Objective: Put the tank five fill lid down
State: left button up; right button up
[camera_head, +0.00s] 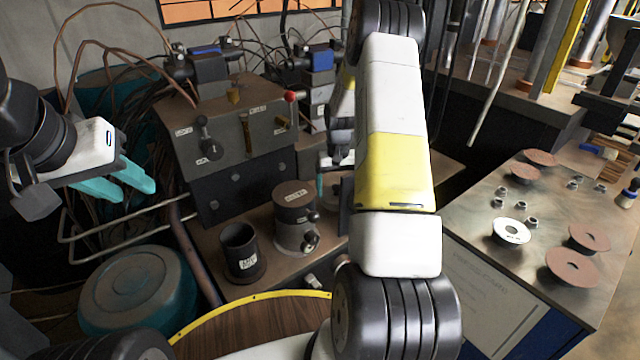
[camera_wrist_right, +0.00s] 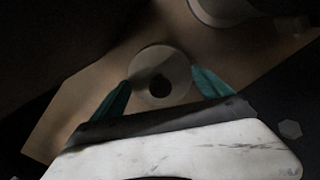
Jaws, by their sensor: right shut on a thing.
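My right gripper (camera_wrist_right: 160,82) has its two teal fingers on either side of a pale round lid (camera_wrist_right: 163,62) with a dark round centre, and is shut on it. In the right wrist view a brown surface lies beyond the lid; I cannot tell whether the lid touches it. In the head view my right arm hides the lid and most of the right gripper (camera_head: 321,185); one teal finger shows. My left gripper (camera_head: 124,182) is open and empty at the left, its teal fingers apart. No marking for tank five is readable.
A grey canister (camera_head: 293,238) and a dark labelled cup (camera_head: 242,262) stand on the bench before a lever-topped metal box (camera_head: 225,118). A teal drum (camera_head: 135,290) is at lower left. The right table (camera_head: 470,245) holds discs and several nuts.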

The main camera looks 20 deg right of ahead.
aim_at(336, 195)
jog(key=shift+f, duration=1.9)
jog(key=shift+f, duration=0.15)
jog(key=o, duration=1.2)
jog(key=shift+o, duration=0.2)
